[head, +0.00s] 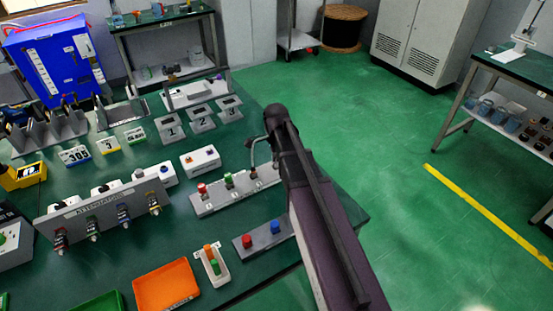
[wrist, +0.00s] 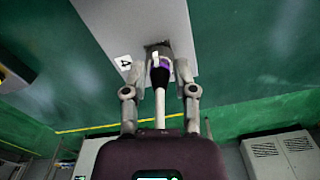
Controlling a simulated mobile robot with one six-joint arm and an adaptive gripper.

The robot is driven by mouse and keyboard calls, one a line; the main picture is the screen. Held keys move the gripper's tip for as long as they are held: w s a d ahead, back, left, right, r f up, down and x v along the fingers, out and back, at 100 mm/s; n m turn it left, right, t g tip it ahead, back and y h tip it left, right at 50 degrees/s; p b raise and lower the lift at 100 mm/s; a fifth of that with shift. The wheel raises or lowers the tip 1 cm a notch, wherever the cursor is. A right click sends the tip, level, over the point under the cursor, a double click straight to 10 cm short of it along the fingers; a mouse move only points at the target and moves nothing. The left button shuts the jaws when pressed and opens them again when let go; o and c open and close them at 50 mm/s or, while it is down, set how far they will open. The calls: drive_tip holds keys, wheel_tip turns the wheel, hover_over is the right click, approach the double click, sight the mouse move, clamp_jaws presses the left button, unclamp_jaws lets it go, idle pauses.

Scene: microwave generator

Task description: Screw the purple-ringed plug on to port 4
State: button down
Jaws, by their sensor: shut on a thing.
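The purple-ringed plug (wrist: 159,75) has a dark body and a white cable that runs back toward the wrist. My gripper (wrist: 160,68) is shut on it, one finger on each side. The plug's far end meets or nearly meets a dark fitting on a grey panel (wrist: 118,22), beside a white label "4" (wrist: 123,62). Whether the plug is seated or threaded on is hidden. In the head view my gripper (head: 262,148) is over the right end of a grey port strip (head: 222,203); my arm hides that end, and the plug cannot be made out.
The strip carries a red cap (head: 202,188) and a green cap (head: 228,179). A grey block with red and blue knobs (head: 264,237) lies in front. An orange tray (head: 166,285) and an attenuator rack (head: 105,212) stand left. Open green floor (head: 400,150) lies right.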

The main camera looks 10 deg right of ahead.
drive_tip(key=shift+m, duration=0.5)
drive_tip(key=shift+c, duration=2)
unclamp_jaws()
drive_tip(key=shift+n, duration=0.3)
